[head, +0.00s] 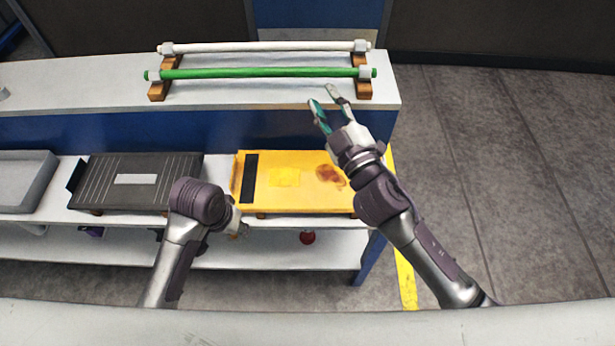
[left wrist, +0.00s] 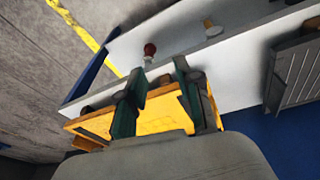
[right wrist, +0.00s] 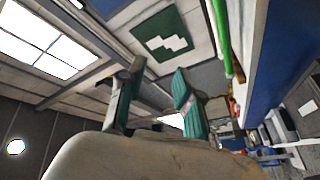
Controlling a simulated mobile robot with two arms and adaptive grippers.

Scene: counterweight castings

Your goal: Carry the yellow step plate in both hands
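The yellow step plate (head: 300,198) lies on the right end of the middle shelf (head: 225,217), with a black strip on its left and a brown stain on its right. My left gripper (head: 243,229) is near the plate's front left corner; the forearm partly hides it. In the left wrist view its fingers (left wrist: 152,85) are apart, with the yellow plate (left wrist: 162,112) behind and between them; contact cannot be told. My right gripper (head: 325,103) is open and empty, raised above the plate's right part. In the right wrist view its fingers (right wrist: 153,85) point towards the ceiling.
A dark ribbed plate (head: 105,190) and a grey tray (head: 40,197) stand left on the same shelf. Above, a green rod (head: 260,72) and a white rod (head: 260,47) rest on wooden supports. A red knob (head: 307,238) shows below. Floor at right is clear.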

